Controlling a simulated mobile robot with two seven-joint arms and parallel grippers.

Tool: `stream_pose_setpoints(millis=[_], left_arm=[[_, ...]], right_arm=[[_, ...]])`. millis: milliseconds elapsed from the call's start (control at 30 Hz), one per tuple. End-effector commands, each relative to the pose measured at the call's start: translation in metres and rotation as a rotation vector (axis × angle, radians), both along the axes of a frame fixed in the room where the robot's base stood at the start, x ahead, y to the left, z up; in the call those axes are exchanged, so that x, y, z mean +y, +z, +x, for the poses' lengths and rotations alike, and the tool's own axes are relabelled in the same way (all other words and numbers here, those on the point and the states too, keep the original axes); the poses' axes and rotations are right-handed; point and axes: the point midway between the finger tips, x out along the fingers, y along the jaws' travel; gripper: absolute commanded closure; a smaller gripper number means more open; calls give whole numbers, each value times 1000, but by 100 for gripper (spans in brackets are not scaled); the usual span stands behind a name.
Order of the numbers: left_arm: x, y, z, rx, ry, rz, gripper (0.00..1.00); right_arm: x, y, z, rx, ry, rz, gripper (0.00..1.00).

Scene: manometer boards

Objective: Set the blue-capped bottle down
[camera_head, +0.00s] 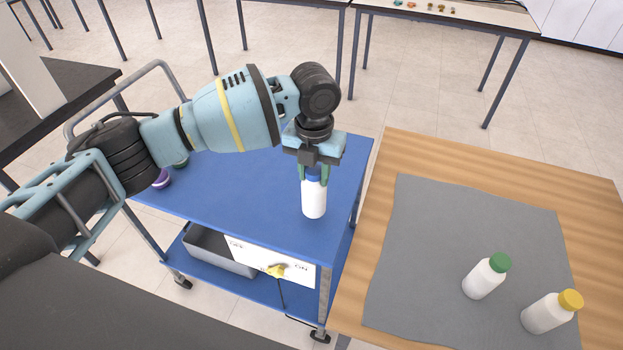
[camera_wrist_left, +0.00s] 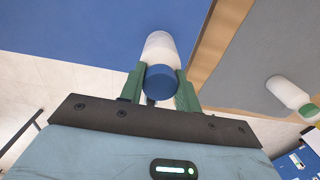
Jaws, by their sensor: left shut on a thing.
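The blue-capped bottle (camera_head: 314,197) is white and upright, at the right part of the blue cart top (camera_head: 250,205) in the head view. My left gripper (camera_head: 313,172) comes from above and is shut on it near the cap. In the left wrist view the blue cap (camera_wrist_left: 162,82) sits between the green fingers of the left gripper (camera_wrist_left: 160,88), with the white body beyond it. I cannot tell whether the bottle's base touches the cart top. My right gripper is not in view.
A wooden table (camera_head: 400,160) with a grey mat (camera_head: 440,225) stands to the right. On the mat are a green-capped bottle (camera_head: 484,278) and a yellow-capped bottle (camera_head: 549,313). A purple object (camera_head: 161,179) lies at the cart's left. A grey bin (camera_head: 210,250) sits on the lower shelf.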

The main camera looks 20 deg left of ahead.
Motion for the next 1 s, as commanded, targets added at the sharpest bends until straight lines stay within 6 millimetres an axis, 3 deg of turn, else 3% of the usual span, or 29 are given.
stream_pose_setpoints(millis=[67, 300, 733, 767, 900, 1000], left_arm=[[7, 0, 6, -2, 4, 1, 100], [8, -32, 6, -2, 1, 2, 100], [7, -39, 6, -2, 1, 0, 100], [7, -39, 6, -1, 1, 1, 64], [7, -39, 6, -2, 1, 1, 46], [7, -39, 6, -2, 1, 1, 46]], right_arm=[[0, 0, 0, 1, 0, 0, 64], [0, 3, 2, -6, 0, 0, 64], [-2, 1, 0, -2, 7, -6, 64], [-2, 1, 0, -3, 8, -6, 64], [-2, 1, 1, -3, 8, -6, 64], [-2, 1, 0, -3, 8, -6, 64]])
